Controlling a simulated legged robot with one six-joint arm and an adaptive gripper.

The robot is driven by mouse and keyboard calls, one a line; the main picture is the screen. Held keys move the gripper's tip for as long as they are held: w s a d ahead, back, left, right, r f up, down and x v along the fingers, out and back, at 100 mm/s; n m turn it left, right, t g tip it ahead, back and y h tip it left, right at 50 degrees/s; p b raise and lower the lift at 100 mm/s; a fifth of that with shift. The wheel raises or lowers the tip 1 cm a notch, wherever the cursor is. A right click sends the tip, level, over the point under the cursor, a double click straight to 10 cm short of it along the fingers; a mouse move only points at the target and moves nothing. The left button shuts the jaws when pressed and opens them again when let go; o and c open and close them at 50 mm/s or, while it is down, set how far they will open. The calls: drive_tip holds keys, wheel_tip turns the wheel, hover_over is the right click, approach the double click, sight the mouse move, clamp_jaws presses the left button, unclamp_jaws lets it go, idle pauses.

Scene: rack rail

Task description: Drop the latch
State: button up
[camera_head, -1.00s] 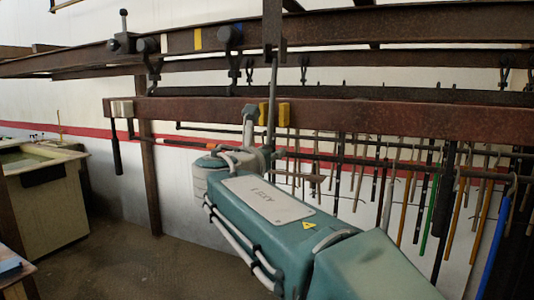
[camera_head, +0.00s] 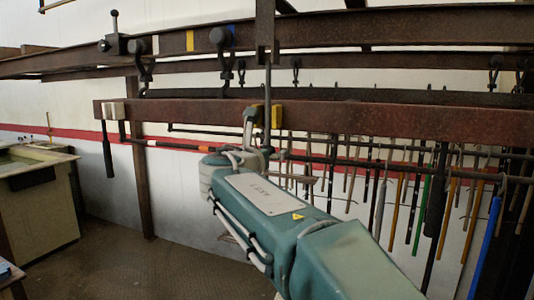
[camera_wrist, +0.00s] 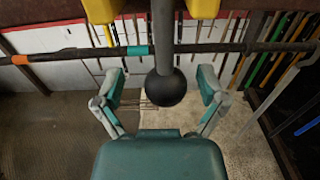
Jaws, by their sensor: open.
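A grey hanging rod (camera_head: 267,88) drops from a bracket on the upper rail, in front of the lower rusty beam; I take it to be the latch. In the wrist view the rod (camera_wrist: 163,35) ends in a black ball knob (camera_wrist: 166,87). My gripper (camera_wrist: 163,76) is open, with one finger on each side of the knob and visible gaps between. The fingers do not appear to touch it. In the head view my gripper (camera_head: 257,122) is at the beam, and the knob is hidden behind my arm. Yellow blocks (camera_wrist: 102,10) sit on the beam behind the rod.
The rusty beam (camera_head: 390,120) crosses the view. A black-handled lever (camera_head: 107,150) hangs at its left end. Clamps (camera_head: 222,42) sit on the upper rail (camera_head: 400,28). Several tools hang behind on the right. A bench (camera_head: 38,195) stands at left; the floor between is clear.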

drive_tip(key=shift+d, duration=0.1)
drive_tip(key=v, duration=0.7)
idle(0.4)
drive_tip(key=s+d+f+m+g+y, duration=0.1)
drive_tip(key=s+d+f+m+g, duration=0.3)
drive_tip(key=s+d+f+m, duration=0.3)
drive_tip(key=s+d+f+m+g, duration=0.35)
drive_tip(key=d+f+m, duration=0.3)
drive_tip(key=d, duration=0.25)
drive_tip(key=s+d+f+m+g+y, duration=0.2)
drive_tip(key=s+f+m+y, duration=0.3)
drive_tip(key=s+f+m, duration=1.1)
drive_tip(key=s+m+g, duration=0.1)
drive_tip(key=s+m, duration=0.1)
drive_tip(key=shift+s+y, duration=0.35)
drive_tip(key=shift+y, duration=0.05)
drive_tip(key=shift+r+g, duration=0.1)
drive_tip(key=shift+g, duration=0.15)
